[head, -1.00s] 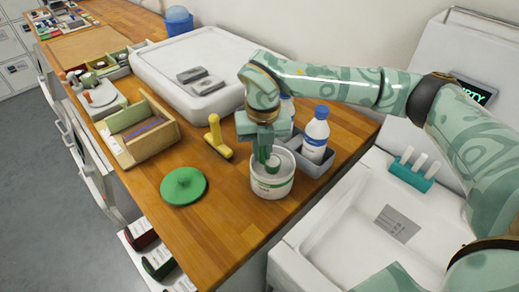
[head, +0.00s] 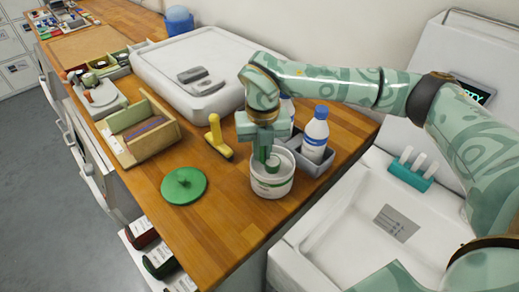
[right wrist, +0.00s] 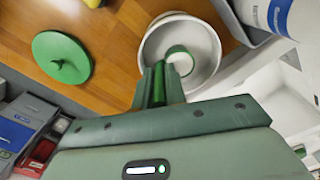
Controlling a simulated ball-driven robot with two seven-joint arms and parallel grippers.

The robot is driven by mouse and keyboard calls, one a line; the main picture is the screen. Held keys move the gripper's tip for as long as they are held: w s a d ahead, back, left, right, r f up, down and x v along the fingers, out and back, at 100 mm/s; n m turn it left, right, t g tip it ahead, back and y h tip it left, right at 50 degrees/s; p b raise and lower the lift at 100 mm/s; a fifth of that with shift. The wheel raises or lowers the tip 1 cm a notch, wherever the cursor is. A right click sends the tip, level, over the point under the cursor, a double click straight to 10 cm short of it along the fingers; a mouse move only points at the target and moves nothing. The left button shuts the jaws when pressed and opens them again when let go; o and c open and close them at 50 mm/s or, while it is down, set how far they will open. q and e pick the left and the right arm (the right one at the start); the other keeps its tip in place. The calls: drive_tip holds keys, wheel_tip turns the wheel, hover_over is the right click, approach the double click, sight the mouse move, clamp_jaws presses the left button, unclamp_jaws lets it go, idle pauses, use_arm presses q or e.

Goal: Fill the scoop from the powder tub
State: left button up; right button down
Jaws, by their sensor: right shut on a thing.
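The white powder tub (head: 272,188) stands uncovered near the front edge of the wooden counter; it also shows in the right wrist view (right wrist: 150,48). My right gripper (head: 263,150) points down over the tub and is shut on the green handle of the scoop (head: 273,164). In the right wrist view the scoop (right wrist: 180,62) is a round green-rimmed cup inside the tub, with a pale inside. I cannot tell how much powder is in it. The green lid (head: 184,186) lies on the counter left of the tub. My left gripper is not in view.
A grey caddy (head: 318,165) with blue-capped white bottles (head: 315,135) stands close right of the tub. A yellow-handled brush (head: 216,135) lies behind and left. A wooden box (head: 140,135) is farther left. A white sink (head: 350,225) is at the right.

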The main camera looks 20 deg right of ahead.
wheel_tip(320, 180, up, 7)
drive_tip(key=p, duration=0.6)
drive_tip(key=shift+f, duration=0.1)
idle(0.6)
